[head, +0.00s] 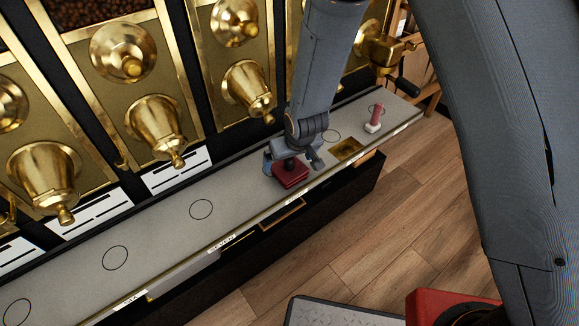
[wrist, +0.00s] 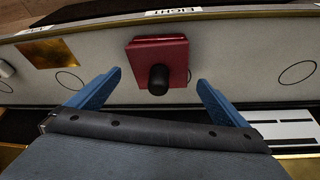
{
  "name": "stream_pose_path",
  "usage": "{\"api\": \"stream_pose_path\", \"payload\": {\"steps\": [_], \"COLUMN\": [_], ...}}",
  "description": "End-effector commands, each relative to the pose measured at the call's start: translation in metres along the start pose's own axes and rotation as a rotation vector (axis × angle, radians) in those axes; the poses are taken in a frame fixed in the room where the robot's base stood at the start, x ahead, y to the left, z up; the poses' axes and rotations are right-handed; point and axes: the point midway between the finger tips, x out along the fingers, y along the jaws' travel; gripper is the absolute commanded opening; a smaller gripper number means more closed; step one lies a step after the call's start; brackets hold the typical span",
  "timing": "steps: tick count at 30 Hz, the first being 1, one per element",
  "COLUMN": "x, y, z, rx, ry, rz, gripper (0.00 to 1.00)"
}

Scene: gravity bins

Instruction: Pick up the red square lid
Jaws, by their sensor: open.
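The red square lid (head: 291,174) lies on the grey counter, below my gripper. In the wrist view the lid (wrist: 174,55) shows from above with a dark rounded knob (wrist: 158,80) on it. My gripper (head: 293,160) is open, with its fingers on either side of the knob in the head view. In the wrist view my blue fingers (wrist: 155,84) stand apart, left and right of the lid, with nothing held between them. Whether the fingers touch the lid cannot be told. In the head view the knob is mostly hidden by my gripper.
The grey counter (head: 165,228) carries several drawn circles. A brass square plate (head: 345,150) lies right of the lid, then a red-handled item with a pale base (head: 375,119). Brass bin spouts (head: 155,128) hang behind the counter. Wooden floor (head: 430,200) lies in front.

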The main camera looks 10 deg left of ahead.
Motion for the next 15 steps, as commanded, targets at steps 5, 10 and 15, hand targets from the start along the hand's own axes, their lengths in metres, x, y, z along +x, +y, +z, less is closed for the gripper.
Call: {"api": "stream_pose_path", "payload": {"steps": [5, 10, 15], "x": [0.0074, 0.0073, 0.0072], "y": [0.0001, 0.0001, 0.0001], "z": [0.0004, 0.0002, 0.0002], "rx": [0.000, 0.000, 0.000], "ry": [0.000, 0.000, 0.000], "rz": [0.000, 0.000, 0.000], "gripper": [0.99, 0.99, 0.73]}}
